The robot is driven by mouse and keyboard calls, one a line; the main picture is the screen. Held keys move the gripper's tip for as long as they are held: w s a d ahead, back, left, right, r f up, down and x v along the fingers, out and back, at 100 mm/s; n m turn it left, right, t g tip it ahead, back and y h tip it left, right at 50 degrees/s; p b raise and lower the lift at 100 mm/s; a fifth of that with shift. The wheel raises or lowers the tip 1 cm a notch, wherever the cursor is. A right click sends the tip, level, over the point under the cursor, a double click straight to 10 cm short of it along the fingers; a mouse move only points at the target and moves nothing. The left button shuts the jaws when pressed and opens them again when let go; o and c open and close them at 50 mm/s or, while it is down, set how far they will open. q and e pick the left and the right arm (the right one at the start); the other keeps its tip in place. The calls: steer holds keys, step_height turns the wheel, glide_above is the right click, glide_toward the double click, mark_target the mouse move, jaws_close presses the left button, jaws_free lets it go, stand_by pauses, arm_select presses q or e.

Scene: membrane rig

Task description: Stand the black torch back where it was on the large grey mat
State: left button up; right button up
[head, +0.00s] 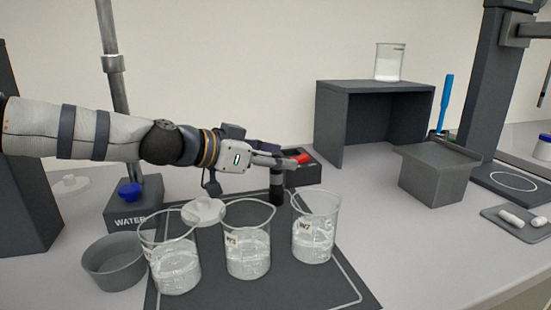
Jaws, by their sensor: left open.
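The black torch (277,187) stands upright near the far edge of the large grey mat (322,284), behind the beakers. My left gripper (278,161) reaches in from the left at the torch's upper end and is open. Its fingers overlap the torch top in this view, and I cannot tell whether they touch it. My right gripper does not show.
Three beakers (248,256) of clear liquid stand on the mat in front of the torch. A grey bowl (112,265) is at left, a dark shelf (332,125) behind right.

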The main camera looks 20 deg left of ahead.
arm_select(q)
steer(key=p+v, duration=0.3)
steer(key=v, duration=0.9)
steer(key=shift+p, duration=0.35)
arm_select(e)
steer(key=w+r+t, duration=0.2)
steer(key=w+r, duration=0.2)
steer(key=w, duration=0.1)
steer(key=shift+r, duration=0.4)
arm_select(q)
steer(key=shift+r, duration=0.15)
